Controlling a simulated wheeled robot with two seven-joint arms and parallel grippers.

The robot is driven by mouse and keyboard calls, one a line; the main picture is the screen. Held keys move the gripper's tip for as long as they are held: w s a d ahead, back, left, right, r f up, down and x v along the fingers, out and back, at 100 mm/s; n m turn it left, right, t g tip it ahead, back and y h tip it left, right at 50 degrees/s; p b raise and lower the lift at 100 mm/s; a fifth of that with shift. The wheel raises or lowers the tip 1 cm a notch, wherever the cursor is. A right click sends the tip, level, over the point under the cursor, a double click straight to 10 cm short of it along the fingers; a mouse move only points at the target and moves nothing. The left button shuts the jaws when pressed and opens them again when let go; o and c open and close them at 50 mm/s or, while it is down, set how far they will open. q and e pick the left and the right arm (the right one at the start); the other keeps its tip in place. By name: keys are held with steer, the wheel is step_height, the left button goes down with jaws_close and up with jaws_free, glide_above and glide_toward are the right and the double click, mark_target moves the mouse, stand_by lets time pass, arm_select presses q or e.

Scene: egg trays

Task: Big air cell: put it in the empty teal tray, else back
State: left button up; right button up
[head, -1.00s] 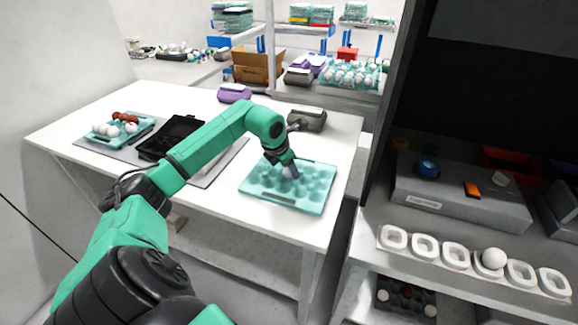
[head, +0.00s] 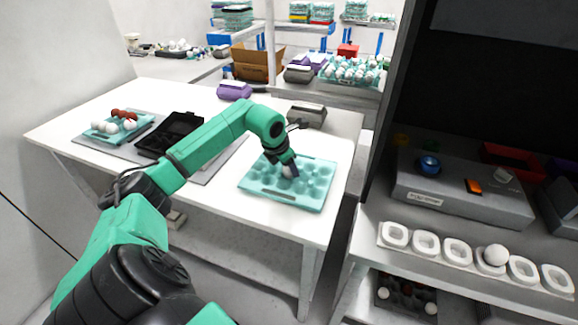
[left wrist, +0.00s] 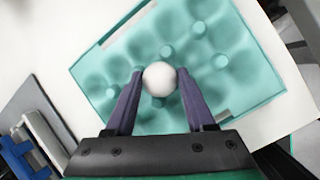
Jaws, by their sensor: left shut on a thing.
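My left gripper (head: 285,170) is over the teal tray (head: 262,191) on the white table. It is shut on a white egg (left wrist: 159,78), with one finger on each side of it in the left wrist view. In the head view the egg (head: 289,171) shows between the fingers, at or just above the tray's cups. I cannot tell whether it touches the tray. The other cups of the teal tray (left wrist: 245,92) that I see are empty. My right gripper is not in view.
A second teal tray (head: 143,134) with white and brown eggs stands at the table's left, beside a black open case (head: 170,135). Grey and purple cartons line the back edge. At right, a shelf holds a row of white cups (head: 426,243) with one white egg (head: 495,255).

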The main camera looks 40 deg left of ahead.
arm_select(q)
steer(key=shift+f, duration=0.15)
steer(key=o, duration=0.8)
steer(key=b+v, duration=0.2)
steer(key=v, duration=1.2)
steer(key=shift+s+r+b, duration=0.2)
steer(key=shift+r+b, duration=0.05)
steer(key=shift+b, duration=0.05)
steer(key=shift+d+f, duration=0.1)
